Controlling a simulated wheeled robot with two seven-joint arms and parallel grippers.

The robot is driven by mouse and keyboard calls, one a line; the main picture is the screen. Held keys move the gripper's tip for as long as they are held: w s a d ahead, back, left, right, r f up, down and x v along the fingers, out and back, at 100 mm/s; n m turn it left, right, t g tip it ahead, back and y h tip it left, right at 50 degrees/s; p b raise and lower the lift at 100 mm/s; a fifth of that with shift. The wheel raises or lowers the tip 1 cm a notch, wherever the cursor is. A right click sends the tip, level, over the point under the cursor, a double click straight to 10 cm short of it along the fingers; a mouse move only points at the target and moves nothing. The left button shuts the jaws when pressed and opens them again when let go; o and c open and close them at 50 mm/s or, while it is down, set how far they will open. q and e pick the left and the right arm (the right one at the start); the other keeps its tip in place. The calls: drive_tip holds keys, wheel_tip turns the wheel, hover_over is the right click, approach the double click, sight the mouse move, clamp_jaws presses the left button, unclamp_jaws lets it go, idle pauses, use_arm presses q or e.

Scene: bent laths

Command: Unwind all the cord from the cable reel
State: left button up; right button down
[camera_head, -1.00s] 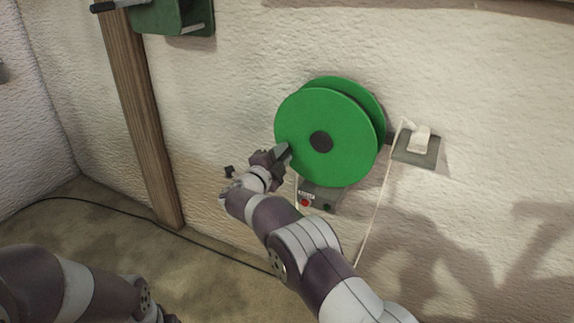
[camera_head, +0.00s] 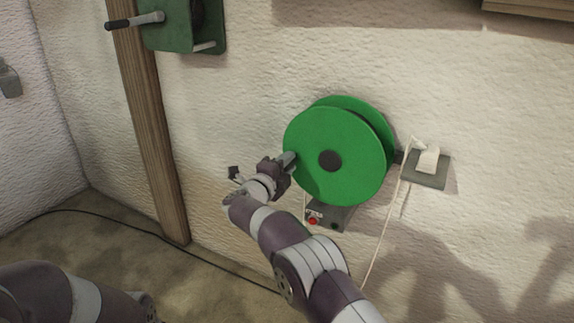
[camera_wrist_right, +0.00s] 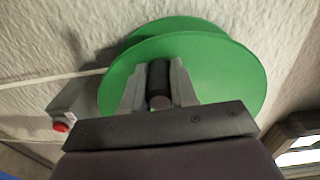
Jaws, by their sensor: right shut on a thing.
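The cable reel is a green two-flanged drum (camera_head: 343,140) with a dark hub, mounted on the wall in the head view. My right gripper (camera_head: 288,161) is at the left part of its front flange. In the right wrist view, the fingers of my right gripper (camera_wrist_right: 159,88) are shut on a dark round handle (camera_wrist_right: 159,80) standing out from the green flange (camera_wrist_right: 225,80). A pale cord (camera_head: 382,232) hangs in a loop below the reel and runs up to a white plug on the right. Any cord between the flanges is hidden. My left gripper is out of view.
A grey box with a red button (camera_head: 312,220) sits under the reel. A white plug (camera_head: 428,160) is in a grey wall plate at right. A green crank unit (camera_head: 180,28) hangs upper left by a wooden post (camera_head: 150,140). A black cable (camera_head: 120,222) lies along the floor.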

drive_tip(key=c, duration=0.9)
unclamp_jaws()
drive_tip(key=p+v, duration=0.3)
drive_tip(key=v, duration=0.9)
drive_tip(key=shift+s+a, duration=0.2)
drive_tip(key=shift+s, duration=0.1)
